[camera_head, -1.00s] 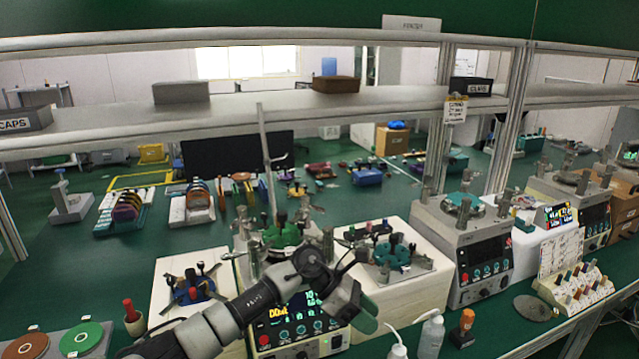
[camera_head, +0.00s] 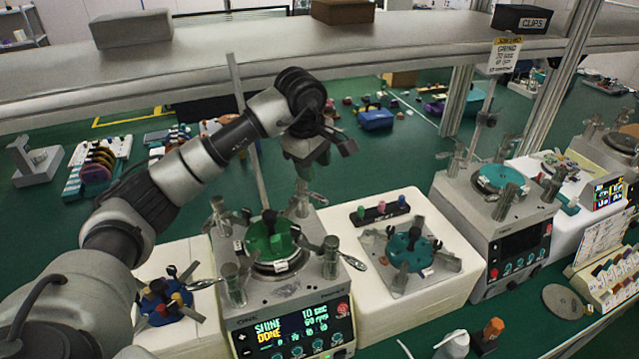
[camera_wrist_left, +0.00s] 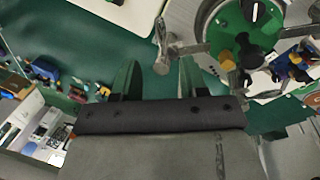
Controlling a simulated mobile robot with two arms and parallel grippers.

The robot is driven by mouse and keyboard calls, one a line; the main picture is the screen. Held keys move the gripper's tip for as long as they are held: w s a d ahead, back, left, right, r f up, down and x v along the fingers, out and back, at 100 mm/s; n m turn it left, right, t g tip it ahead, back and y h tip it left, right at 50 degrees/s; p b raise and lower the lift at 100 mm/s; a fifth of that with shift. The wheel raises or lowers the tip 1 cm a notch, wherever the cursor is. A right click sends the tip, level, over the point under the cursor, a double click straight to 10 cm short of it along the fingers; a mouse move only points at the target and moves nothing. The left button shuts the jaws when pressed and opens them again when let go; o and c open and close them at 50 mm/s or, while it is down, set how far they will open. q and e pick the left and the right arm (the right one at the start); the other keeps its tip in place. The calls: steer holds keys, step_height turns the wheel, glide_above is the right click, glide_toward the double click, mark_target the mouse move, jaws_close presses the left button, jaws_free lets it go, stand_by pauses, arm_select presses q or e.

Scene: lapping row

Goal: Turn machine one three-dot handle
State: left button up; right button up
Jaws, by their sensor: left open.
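Machine one (camera_head: 290,332) stands at the lower middle in the head view, its lit screen reading SHINE, DONE and 10 sec. A green disc (camera_head: 270,242) with a dark knob sits on top, and shows at the upper right in the left wrist view (camera_wrist_left: 243,28). Several metal clamp posts with handles surround it, such as the front right handle (camera_head: 350,262) and the front left post (camera_head: 235,284). I cannot make out three dots on any handle. My left gripper (camera_head: 325,150) is open and empty, above and behind the disc. Its fingers (camera_wrist_left: 158,80) show apart in the wrist view.
A blue fixture (camera_head: 164,302) lies left of machine one. A teal fixture (camera_head: 408,248) and a dark peg rack (camera_head: 382,211) lie to its right. A second machine (camera_head: 490,235) stands farther right. A grey shelf (camera_head: 420,45) crosses behind, and a thin upright rod (camera_head: 243,130) rises near my arm.

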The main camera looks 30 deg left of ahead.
arm_select(q)
steer(key=p, duration=0.2)
glide_above(320, 196)
steer(key=s, duration=0.2)
steer(key=f, duration=0.4)
steer(key=shift+w+f, duration=0.25)
steer(key=shift+f, duration=0.1)
steer(key=f, duration=0.1)
steer(key=w+f+p, duration=0.1)
steer(key=f, duration=0.1)
steer(key=shift+f, duration=0.25)
steer(key=shift+w+f, duration=0.1)
steer(key=shift+f, duration=0.25)
steer(key=shift+c, duration=0.3)
jaws_close()
arm_select(e)
step_height(320, 196, up, 4)
steer(key=shift+w+f, duration=0.1)
steer(key=shift+f, duration=0.15)
